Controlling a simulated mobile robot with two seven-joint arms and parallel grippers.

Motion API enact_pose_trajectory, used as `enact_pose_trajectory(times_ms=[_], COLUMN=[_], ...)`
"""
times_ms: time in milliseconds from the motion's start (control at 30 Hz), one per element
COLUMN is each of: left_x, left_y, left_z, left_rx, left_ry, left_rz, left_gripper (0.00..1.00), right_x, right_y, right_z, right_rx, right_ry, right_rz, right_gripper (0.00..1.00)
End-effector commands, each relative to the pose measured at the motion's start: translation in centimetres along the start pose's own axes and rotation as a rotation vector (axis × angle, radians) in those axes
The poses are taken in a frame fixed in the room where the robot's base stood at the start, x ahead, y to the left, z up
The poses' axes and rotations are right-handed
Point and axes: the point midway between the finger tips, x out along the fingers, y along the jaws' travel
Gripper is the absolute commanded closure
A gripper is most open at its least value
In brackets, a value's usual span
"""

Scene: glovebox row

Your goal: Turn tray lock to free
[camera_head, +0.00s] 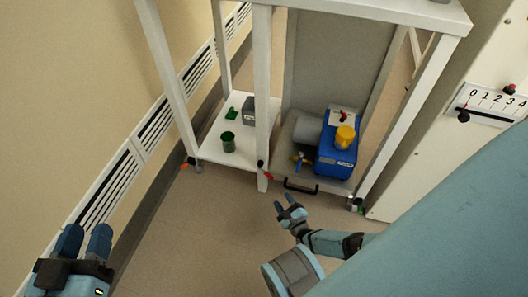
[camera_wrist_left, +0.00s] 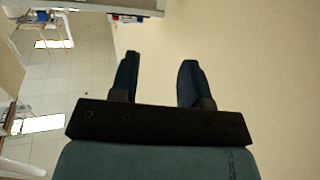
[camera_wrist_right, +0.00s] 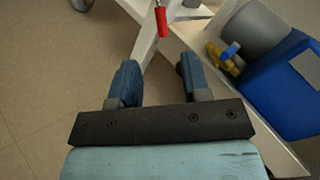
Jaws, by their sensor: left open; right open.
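A small red lever (camera_head: 267,175) sits at the lower front leg of the white frame, by the left front corner of the pull-out tray (camera_head: 332,188). I take it for the tray lock; its marking is too small to read. In the right wrist view a red handle (camera_wrist_right: 161,20) hangs just beyond my fingertips. The tray has a black handle (camera_head: 300,186) and carries a blue pump. My right gripper (camera_head: 285,203) is open and empty, close in front of the tray and apart from the lever. My left gripper (camera_head: 85,240) is open and empty at lower left.
The blue pump (camera_head: 338,140) has a yellow cap. A blue-and-yellow valve (camera_head: 301,159) stands beside it. A green cup (camera_head: 228,142) stands on the low left shelf (camera_head: 205,150). A numbered scale plate (camera_head: 490,104) is at right. The floor in front is clear.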

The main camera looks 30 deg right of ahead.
Motion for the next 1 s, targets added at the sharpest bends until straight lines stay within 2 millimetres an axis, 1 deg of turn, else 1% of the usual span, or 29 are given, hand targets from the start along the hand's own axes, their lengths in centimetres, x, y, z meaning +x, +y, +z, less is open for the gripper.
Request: enact_pose_trajectory(times_ms=[67, 167, 400, 500, 633, 800, 1000], left_x=[0.1, 0.1, 0.5, 0.6, 0.7, 0.9, 0.9], left_y=[-0.1, -0.3, -1.0, -1.3, -1.6, -1.8, -1.8], left_z=[0.1, 0.1, 0.1, 0.0, -0.1, -0.5, -0.6], left_rx=[0.010, 0.032, 0.116, 0.155, 0.196, 0.230, 0.242], left_ry=[0.006, 0.017, 0.064, 0.085, 0.106, 0.130, 0.137], left_rz=[0.000, -0.001, -0.005, -0.008, -0.010, -0.014, -0.013], left_gripper=[0.57, 0.57, 0.57, 0.57, 0.57, 0.57, 0.57], right_x=[0.7, 2.3, 7.4, 9.4, 11.6, 13.1, 13.5], right_y=[0.1, 0.1, 0.2, 0.2, 0.2, 0.1, 0.0], right_z=[-0.2, -0.2, -0.3, -0.3, -0.2, -0.1, -0.1], right_rx=[0.007, 0.006, 0.004, 0.004, 0.004, 0.003, 0.003], right_ry=[0.000, -0.002, -0.001, -0.002, 0.000, 0.000, 0.001], right_rz=[-0.004, -0.004, -0.003, -0.002, -0.002, -0.001, 0.000], right_gripper=[0.57, 0.57, 0.57, 0.57, 0.57, 0.57, 0.57])
